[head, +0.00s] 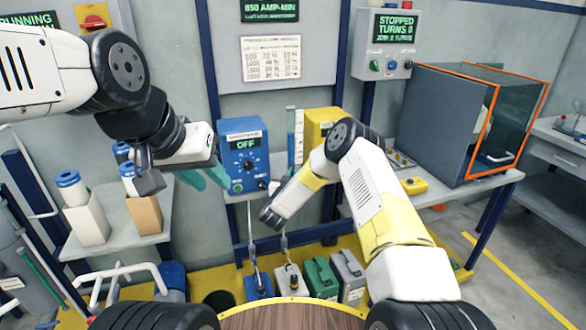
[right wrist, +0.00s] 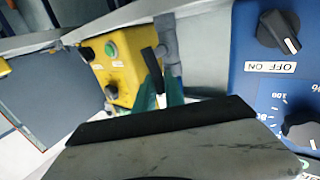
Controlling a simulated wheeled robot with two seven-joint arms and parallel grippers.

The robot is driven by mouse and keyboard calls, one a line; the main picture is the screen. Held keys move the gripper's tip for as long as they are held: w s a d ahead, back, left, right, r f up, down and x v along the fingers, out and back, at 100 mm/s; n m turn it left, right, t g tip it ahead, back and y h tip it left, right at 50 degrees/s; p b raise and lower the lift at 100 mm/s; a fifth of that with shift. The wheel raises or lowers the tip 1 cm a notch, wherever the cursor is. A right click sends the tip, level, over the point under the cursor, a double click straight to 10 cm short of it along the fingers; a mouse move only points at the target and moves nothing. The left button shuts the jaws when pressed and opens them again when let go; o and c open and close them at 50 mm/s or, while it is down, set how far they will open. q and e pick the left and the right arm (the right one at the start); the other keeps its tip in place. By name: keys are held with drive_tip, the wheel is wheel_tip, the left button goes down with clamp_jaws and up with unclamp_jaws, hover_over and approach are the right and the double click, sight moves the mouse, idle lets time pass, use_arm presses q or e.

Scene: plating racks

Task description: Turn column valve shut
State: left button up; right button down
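A grey upright pipe (right wrist: 170,45) with a black lever (right wrist: 153,62), which looks like the column valve, stands ahead in the right wrist view. The two teal fingers of my right gripper (right wrist: 161,82) are apart, with the lever's lower end at the gap between their tips. I cannot tell whether they touch it. My left gripper (head: 207,180) is open and empty, left of the blue control box (head: 245,158).
The blue box also fills the right of the right wrist view (right wrist: 285,85). A yellow button box (right wrist: 118,62) stands behind the fingers. In the head view, blue-topped canisters (head: 70,188) stand left, and an orange-edged cabinet (head: 435,125) stands right.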

drive_tip(key=shift+w+d+r+m, duration=0.1)
drive_tip(key=shift+d+r+m, duration=0.05)
drive_tip(key=shift+m, duration=0.15)
drive_tip(key=shift+w+d+m+g, duration=0.1)
drive_tip(key=shift+d+m+g, duration=0.15)
drive_tip(key=shift+m+g, duration=0.4)
drive_tip(key=c, duration=1.4)
unclamp_jaws()
drive_tip(key=shift+c, duration=0.2)
drive_tip(key=f+v, duration=0.1)
drive_tip(key=v, duration=0.6)
drive_tip(key=shift+s+r, duration=0.45)
drive_tip(key=shift+r, duration=0.05)
